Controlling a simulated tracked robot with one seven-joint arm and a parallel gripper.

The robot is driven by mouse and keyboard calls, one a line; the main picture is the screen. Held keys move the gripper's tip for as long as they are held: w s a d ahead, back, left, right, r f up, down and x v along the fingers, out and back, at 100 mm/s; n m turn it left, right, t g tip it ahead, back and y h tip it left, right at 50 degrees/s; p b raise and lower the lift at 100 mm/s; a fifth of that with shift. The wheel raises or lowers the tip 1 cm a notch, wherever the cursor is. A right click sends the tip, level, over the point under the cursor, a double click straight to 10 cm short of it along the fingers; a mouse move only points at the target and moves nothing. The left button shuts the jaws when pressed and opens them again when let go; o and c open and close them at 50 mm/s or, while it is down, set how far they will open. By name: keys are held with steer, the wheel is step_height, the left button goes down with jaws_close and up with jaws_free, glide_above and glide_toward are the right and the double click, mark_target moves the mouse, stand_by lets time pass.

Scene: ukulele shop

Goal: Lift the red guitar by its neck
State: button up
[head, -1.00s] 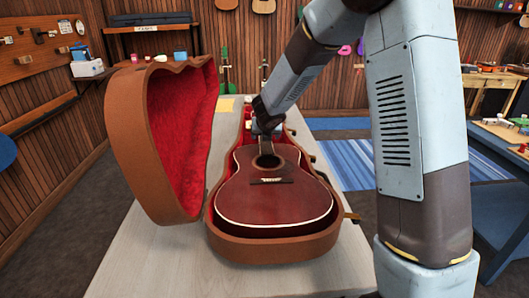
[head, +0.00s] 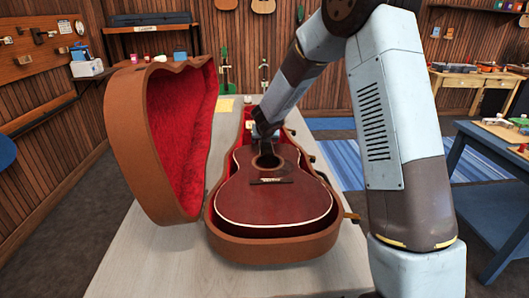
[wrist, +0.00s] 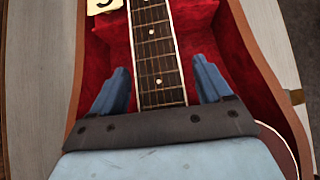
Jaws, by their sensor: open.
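The red guitar (head: 275,203) lies face up in an open brown case (head: 270,249) with red lining, its body toward me and its neck pointing away. My gripper (head: 264,134) is over the neck end of the guitar body in the head view, and my arm hides part of the neck there. In the wrist view my gripper (wrist: 158,95) is open, with one blue finger on each side of the fretted neck (wrist: 157,50). The fingers look apart from the neck. I cannot tell their exact height over it.
The case lid (head: 160,140) stands open on the left. The case rests on a pale table (head: 150,262). A tag (wrist: 103,6) lies by the neck at the upper left of the wrist view. A blue bench (head: 495,190) stands at the right.

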jaws_close()
stand_by(0.7)
steer(key=shift+r, duration=0.1)
